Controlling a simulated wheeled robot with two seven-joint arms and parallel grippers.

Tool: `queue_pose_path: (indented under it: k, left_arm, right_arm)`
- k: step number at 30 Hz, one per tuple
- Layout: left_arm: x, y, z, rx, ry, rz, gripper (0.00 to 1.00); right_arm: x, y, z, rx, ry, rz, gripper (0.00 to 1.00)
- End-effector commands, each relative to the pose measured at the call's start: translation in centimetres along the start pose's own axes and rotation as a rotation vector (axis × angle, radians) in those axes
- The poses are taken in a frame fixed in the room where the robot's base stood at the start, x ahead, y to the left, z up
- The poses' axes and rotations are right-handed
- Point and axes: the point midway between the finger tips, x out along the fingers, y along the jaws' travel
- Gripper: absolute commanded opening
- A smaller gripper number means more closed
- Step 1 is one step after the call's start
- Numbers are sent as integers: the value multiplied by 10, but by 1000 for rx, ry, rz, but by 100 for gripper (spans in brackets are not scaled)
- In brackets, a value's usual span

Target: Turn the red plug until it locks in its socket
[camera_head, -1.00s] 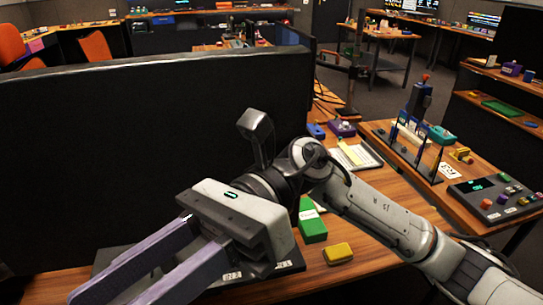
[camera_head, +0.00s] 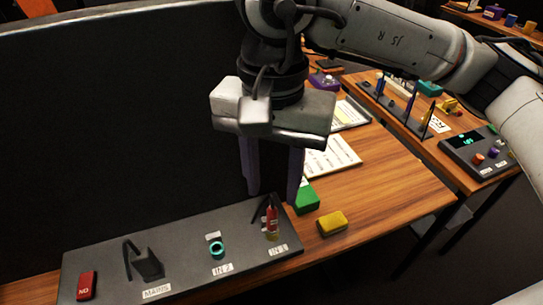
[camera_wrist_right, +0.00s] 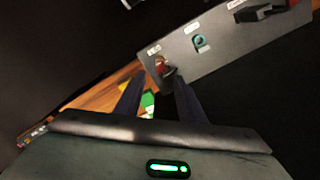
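The red plug (camera_head: 272,220) stands upright at the IN 1 position, at the right end of a dark grey panel (camera_head: 190,228). A brass-coloured part shows at its base; I cannot tell how deep it sits. My right gripper (camera_head: 271,196) points down just above the plug, its two purple-grey fingers open and apart, one on each side. In the right wrist view the plug (camera_wrist_right: 163,68) shows between and just beyond the fingertips (camera_wrist_right: 159,82). I see no contact between fingers and plug. My left gripper is not in view.
On the panel are an empty-looking teal ring socket (camera_head: 217,250) at IN 2, a black MAINS connector (camera_head: 147,263) and a red block (camera_head: 86,286). A green block (camera_head: 307,198) and a yellow block (camera_head: 332,223) lie right of the panel. A large black screen (camera_head: 110,130) stands behind.

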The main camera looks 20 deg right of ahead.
Motion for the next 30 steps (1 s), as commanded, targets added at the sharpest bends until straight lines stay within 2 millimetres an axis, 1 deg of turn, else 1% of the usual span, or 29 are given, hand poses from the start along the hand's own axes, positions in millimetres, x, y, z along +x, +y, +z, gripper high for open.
queue_pose_path:
  k: [1, 3, 6, 9, 13, 21, 23, 27, 28, 30]
  left_arm:
    - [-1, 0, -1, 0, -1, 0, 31]
    - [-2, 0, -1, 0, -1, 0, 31]
    - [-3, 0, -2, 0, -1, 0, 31]
    - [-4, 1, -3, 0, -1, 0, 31]
    - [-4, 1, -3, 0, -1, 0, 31]
    - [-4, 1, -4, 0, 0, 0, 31]
    - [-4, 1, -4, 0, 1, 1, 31]
    - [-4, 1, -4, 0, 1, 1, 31]
    - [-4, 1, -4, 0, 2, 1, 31]
    - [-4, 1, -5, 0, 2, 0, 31]
  right_arm:
    - [9, 1, 0, 0, -2, 3, 36]
    - [21, 1, 0, 1, -3, 2, 36]
    - [35, 0, 0, 1, -3, 1, 36]
    - [45, 0, 0, 1, -2, 0, 36]
    - [52, 0, 1, 0, -2, -1, 36]
    - [53, 0, 0, 1, -2, -2, 36]
    - [53, 0, 0, 1, -2, -2, 27]
    - [53, 0, 0, 1, -2, -2, 4]
    - [53, 0, 0, 1, -2, -2, 0]
    - [53, 0, 0, 1, -2, -2, 0]
